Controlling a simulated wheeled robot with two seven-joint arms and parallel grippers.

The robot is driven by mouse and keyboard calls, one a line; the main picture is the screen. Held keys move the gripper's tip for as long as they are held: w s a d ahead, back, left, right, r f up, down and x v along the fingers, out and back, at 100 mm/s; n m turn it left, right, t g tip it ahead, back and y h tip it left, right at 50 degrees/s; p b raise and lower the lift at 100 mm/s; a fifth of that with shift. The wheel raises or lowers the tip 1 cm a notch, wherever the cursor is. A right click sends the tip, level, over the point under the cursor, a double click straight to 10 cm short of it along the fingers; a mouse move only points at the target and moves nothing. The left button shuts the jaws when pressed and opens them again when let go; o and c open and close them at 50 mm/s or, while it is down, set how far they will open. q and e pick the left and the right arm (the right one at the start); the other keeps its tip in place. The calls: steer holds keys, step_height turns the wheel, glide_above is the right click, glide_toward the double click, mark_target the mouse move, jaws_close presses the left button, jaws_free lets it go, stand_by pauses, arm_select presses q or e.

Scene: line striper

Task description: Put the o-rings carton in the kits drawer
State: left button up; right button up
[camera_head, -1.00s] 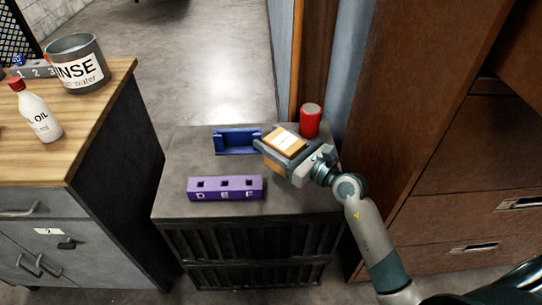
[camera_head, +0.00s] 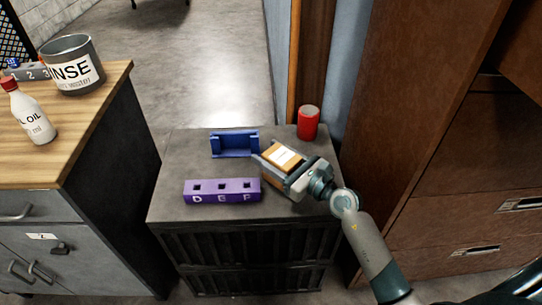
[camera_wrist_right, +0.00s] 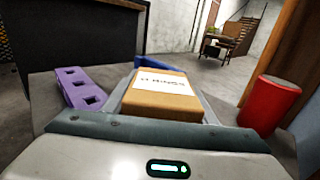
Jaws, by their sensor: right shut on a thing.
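The o-rings carton (camera_head: 284,157) is a small orange-brown box with a white label. My right gripper (camera_head: 279,169) is shut on it and holds it over the right part of the grey cabinet top. In the right wrist view the carton (camera_wrist_right: 158,103) sits between the fingers, its label facing up and reading "O-RINGS". I cannot tell whether the carton touches the cabinet top. No drawer marked as kits can be read. My left gripper is not in view.
The grey cabinet top (camera_head: 190,160) bears a purple block with square holes (camera_head: 222,197), a blue holder (camera_head: 234,153) and a red can (camera_head: 308,122). A wood-topped bench (camera_head: 90,125) with drawers stands left. Brown drawers (camera_head: 450,215) stand right.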

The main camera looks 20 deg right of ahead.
steer(key=shift+f, duration=0.1)
steer(key=o, duration=1.2)
steer(key=v, duration=1.2)
steer(key=shift+b, duration=0.4)
